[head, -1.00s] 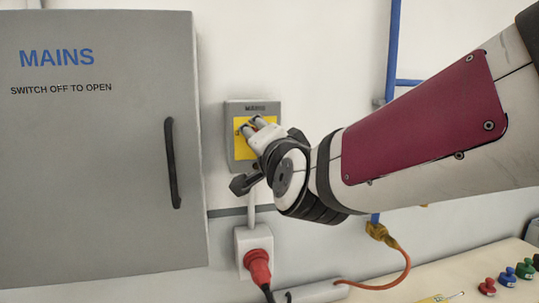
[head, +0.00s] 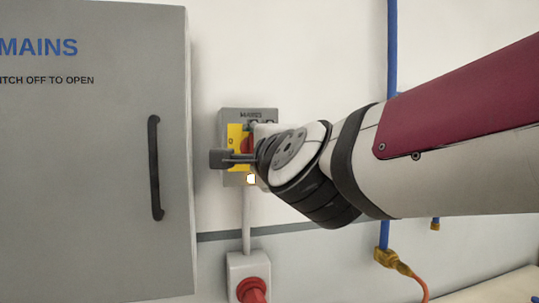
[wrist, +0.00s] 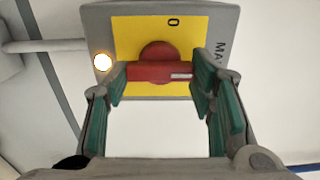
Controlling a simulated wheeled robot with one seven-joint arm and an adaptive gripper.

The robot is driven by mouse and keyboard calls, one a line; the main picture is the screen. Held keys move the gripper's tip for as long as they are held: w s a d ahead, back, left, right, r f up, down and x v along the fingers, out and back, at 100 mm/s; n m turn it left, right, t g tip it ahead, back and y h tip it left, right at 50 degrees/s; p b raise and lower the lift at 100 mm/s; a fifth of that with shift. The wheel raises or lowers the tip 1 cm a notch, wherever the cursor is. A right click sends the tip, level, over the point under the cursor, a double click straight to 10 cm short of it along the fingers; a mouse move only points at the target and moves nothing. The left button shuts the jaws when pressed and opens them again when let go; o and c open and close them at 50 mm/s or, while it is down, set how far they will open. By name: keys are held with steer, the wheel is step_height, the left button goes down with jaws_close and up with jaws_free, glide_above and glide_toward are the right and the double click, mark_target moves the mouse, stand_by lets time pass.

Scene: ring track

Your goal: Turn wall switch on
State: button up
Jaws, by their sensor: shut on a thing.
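The wall switch is a grey box (head: 230,115) marked MAINS with a yellow plate (head: 234,132) and a red rotary handle (head: 246,145), mostly hidden by my wrist. The wrist view shows the red handle (wrist: 160,71) between my two green-padded fingers, my gripper (wrist: 160,80) shut on its ends. The handle lies crosswise there, its white mark toward the MAINS lettering. The "0" on the yellow plate (wrist: 140,30) is off to the handle's side. A small lamp (wrist: 102,62) on the box glows; it also shows in the head view (head: 250,179).
A grey MAINS cabinet (head: 90,190) with a black handle (head: 155,168) stands close on the left. A blue pipe (head: 393,60) runs down the wall behind my arm.

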stand_by(0.4)
steer(key=o, duration=1.2)
steer(key=shift+c, duration=0.2)
steer(key=v, duration=1.2)
